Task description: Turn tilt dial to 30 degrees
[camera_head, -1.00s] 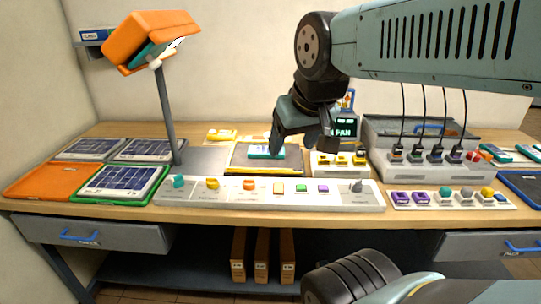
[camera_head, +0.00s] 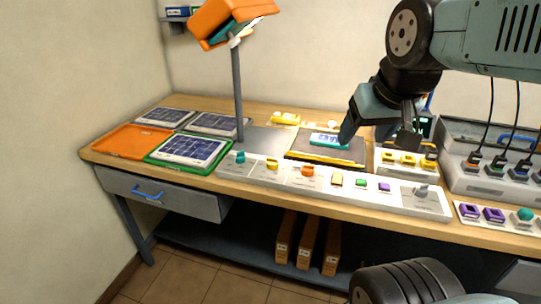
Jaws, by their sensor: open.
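A long white control panel (camera_head: 322,190) runs along the front of the bench. It carries a teal dial (camera_head: 240,157), a yellow dial (camera_head: 272,163), an orange dial (camera_head: 308,171) and a grey knob (camera_head: 421,191) at its right end. The small labels are too blurred to tell which is the tilt dial, and no degree marks can be read. My gripper (camera_head: 378,138) is open and empty, pointing down above the bench behind the panel's right half. It is apart from every dial.
A lamp-like orange head on a post (camera_head: 238,95) stands behind the panel's left end. Solar panels (camera_head: 190,150) and an orange tray (camera_head: 131,141) lie at left. A dark mat (camera_head: 298,146) holds a teal device (camera_head: 329,140). Yellow, green and purple buttons sit between the orange dial and grey knob.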

